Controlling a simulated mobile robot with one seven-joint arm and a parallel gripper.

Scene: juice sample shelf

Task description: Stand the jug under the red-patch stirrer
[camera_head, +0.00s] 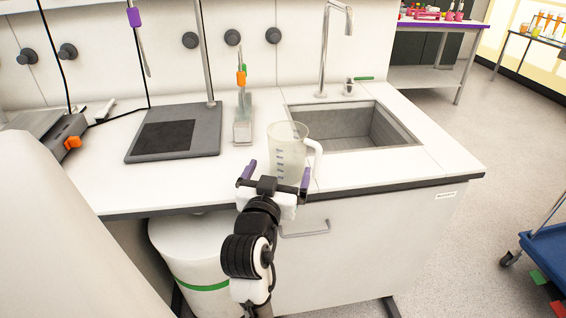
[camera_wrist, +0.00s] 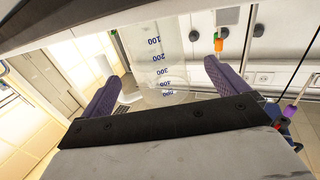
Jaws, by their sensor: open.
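The clear jug (camera_head: 287,158), with a white handle on its right and volume marks, stands upright on the white counter in front of the sink. It also shows in the wrist view (camera_wrist: 160,60), ahead of and between the fingers. My gripper (camera_head: 277,173) is open at the counter's front edge, its purple fingers spread to either side of the jug's near side. I cannot tell whether they touch it. A stirrer with a purple patch (camera_head: 134,17) hangs above a grey stand base (camera_head: 184,143). I cannot make out a red patch on any stirrer.
A clear holder (camera_head: 243,128) with orange-topped and green-topped tools stands left of the jug. The sink (camera_head: 350,130) and tap (camera_head: 324,50) are behind and right. A device with an orange knob (camera_head: 72,142) is at far left. A white bin (camera_head: 190,250) stands below the counter.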

